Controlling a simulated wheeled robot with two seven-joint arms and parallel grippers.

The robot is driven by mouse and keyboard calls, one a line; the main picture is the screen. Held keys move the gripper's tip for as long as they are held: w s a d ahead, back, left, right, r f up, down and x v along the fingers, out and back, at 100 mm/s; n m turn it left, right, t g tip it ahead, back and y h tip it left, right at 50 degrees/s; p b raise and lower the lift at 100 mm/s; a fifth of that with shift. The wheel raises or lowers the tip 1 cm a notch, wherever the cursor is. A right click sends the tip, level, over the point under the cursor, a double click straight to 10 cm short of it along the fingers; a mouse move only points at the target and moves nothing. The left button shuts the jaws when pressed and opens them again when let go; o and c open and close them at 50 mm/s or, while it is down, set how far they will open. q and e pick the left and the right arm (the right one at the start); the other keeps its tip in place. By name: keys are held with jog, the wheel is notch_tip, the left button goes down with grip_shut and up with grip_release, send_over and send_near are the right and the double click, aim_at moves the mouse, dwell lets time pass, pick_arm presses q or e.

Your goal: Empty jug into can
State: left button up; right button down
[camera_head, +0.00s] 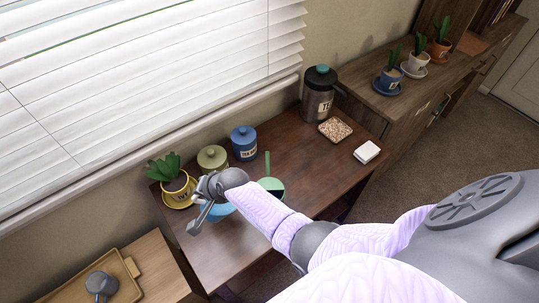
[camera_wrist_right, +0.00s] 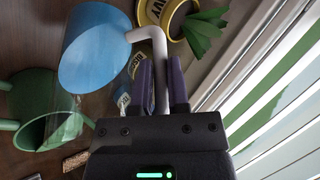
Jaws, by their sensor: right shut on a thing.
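A light blue jug (camera_head: 221,210) is partly hidden behind my right gripper (camera_head: 204,205) near the front left of the dark desk. In the right wrist view the blue jug (camera_wrist_right: 92,50) has a pale bent handle, and my right gripper (camera_wrist_right: 159,80) is shut on that handle. The jug looks tilted; I cannot tell how full it is. A green can (camera_head: 272,186) with a long thin spout stands just right of the jug, partly hidden by my arm. My left gripper is not in view.
A potted plant on a yellow saucer (camera_head: 177,201), a green canister (camera_head: 212,157) and a blue canister (camera_head: 243,145) stand along the window side. A tall dark jar (camera_head: 317,98), a tray of grains (camera_head: 335,129) and a white box (camera_head: 367,152) are farther right. Between them the desk is clear.

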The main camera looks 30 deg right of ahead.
jog(key=shift+s+d+r+y, duration=0.2)
jog(key=shift+d+r+y, duration=0.2)
jog(key=shift+r, duration=0.2)
jog(key=shift+d+r+t, duration=0.15)
jog(key=shift+r+t, duration=0.15)
jog(key=shift+t, duration=0.2)
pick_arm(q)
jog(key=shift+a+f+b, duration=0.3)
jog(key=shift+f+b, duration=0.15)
pick_arm(e)
jog(key=shift+s+d+r+y, duration=0.15)
jog(key=shift+d+r+y, duration=0.05)
jog(key=shift+r+y, duration=0.25)
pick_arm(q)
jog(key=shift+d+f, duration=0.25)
pick_arm(e)
jog(key=shift+s+d+r+m+t+y, duration=0.1)
jog(key=shift+d+r+m+t+y, duration=0.15)
jog(key=shift+m+t+y, duration=0.1)
pick_arm(q)
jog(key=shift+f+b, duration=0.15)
jog(key=shift+b, duration=0.25)
pick_arm(e)
jog(key=shift+d+r, duration=0.1)
jog(key=shift+r, duration=0.1)
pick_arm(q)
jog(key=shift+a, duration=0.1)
pick_arm(e)
jog(key=shift+s, duration=0.1)
